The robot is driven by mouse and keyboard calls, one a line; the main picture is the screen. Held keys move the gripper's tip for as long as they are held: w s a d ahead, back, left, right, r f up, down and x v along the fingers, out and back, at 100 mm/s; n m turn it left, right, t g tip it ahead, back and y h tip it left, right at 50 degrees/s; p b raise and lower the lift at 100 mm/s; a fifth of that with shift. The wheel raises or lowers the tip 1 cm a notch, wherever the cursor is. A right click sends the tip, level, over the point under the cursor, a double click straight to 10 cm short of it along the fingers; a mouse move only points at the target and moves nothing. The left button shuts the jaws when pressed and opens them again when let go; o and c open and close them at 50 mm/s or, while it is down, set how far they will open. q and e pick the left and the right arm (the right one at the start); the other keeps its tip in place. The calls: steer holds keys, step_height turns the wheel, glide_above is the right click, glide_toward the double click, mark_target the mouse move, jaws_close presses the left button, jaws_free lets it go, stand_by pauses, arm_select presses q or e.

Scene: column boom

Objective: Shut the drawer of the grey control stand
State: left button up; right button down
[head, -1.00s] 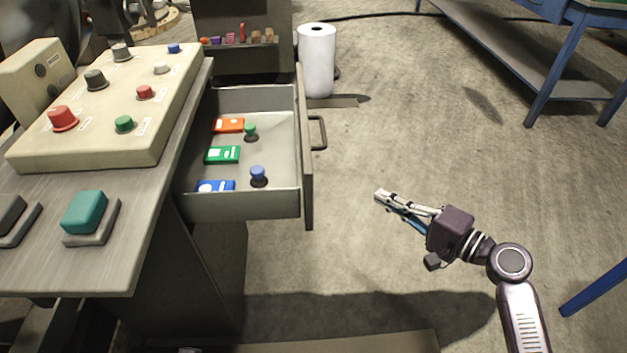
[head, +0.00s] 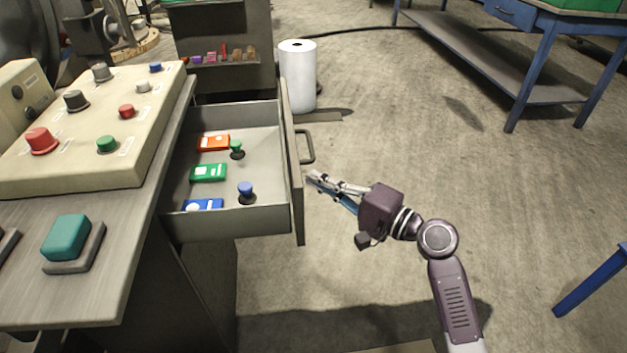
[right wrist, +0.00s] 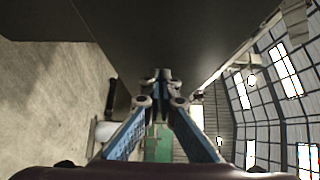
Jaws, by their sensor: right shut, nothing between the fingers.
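The drawer (head: 225,222) of the grey control stand (head: 110,245) is pulled out to the right in the head view. Its front panel (head: 292,165) carries a dark bar handle (head: 307,146). Inside lie an orange, a green and a blue box, with a green and a blue knob. My right gripper (head: 314,178) is shut and empty, just right of the front panel and a little below the handle in the picture. In the right wrist view its fingertips (right wrist: 162,80) are together before a large dark surface. I cannot tell whether they touch the panel. My left gripper is not in view.
A beige button console (head: 90,120) and a teal button (head: 66,237) are on the stand's top. A white roll (head: 298,75) stands on the floor behind the drawer. A blue-legged bench (head: 500,60) is at the back right.

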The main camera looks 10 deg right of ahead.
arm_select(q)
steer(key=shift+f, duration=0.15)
arm_select(e)
steer(key=shift+a, duration=0.55)
steer(key=shift+a, duration=0.1)
